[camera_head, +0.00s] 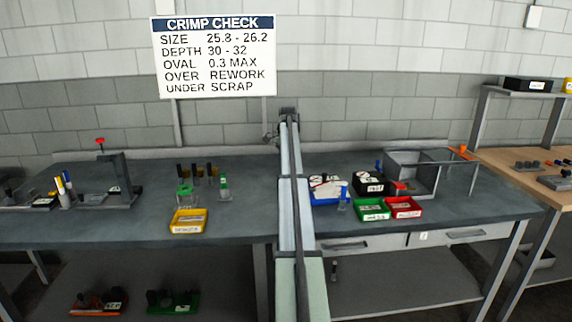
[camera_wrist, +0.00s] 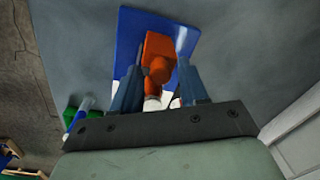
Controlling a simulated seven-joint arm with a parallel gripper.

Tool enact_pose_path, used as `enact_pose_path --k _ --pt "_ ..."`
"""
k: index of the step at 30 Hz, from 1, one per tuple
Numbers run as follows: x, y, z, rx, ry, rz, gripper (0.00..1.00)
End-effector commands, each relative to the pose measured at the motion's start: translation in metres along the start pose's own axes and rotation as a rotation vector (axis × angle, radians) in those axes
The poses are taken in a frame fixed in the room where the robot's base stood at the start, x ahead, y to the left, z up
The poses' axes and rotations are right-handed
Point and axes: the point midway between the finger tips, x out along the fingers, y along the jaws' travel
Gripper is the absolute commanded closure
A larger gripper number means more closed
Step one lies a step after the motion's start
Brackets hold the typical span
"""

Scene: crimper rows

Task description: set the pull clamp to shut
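In the wrist view an orange-red part with a rounded knob (camera_wrist: 160,69), likely the pull clamp's handle, stands over a blue plate (camera_wrist: 128,27). My gripper (camera_wrist: 160,62) is open, with one blue-grey finger on each side of the orange part. Whether either finger touches it I cannot tell. A white piece shows low between the fingers, partly hidden. In the head view my arm crosses the middle of the bench, and my gripper cannot be made out. A blue base with white and dark parts (camera_head: 326,199) is just right of the arm; I cannot tell if it is the same plate.
A yellow bin (camera_head: 188,228) and green holders are left of my arm. A green bin (camera_head: 373,215), a red bin (camera_head: 403,212), a black box (camera_head: 374,183) and a grey frame (camera_head: 437,160) are right. A green block with a pale cylinder (camera_wrist: 82,115) is near my gripper's left.

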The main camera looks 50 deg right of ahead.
Motion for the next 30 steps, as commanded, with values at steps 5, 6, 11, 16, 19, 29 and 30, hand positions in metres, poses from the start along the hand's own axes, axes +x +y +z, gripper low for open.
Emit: enact_pose_path --k 5,6,11,16,19,29,30 --pt "0.000 0.000 0.000 0.000 0.000 0.000 0.49" --pt "0.000 0.000 0.000 0.000 0.000 0.000 0.49" --pt "-0.002 0.000 0.000 -0.001 0.000 0.000 0.49" --pt "-0.019 -0.001 0.000 -0.001 0.000 -0.001 0.49" --pt "-0.037 -0.001 -0.001 0.000 0.001 -0.002 0.49" --pt "-0.101 -0.001 -0.001 0.000 0.001 -0.002 0.49" --pt "-0.107 -0.001 -0.001 0.000 0.000 -0.001 0.49"
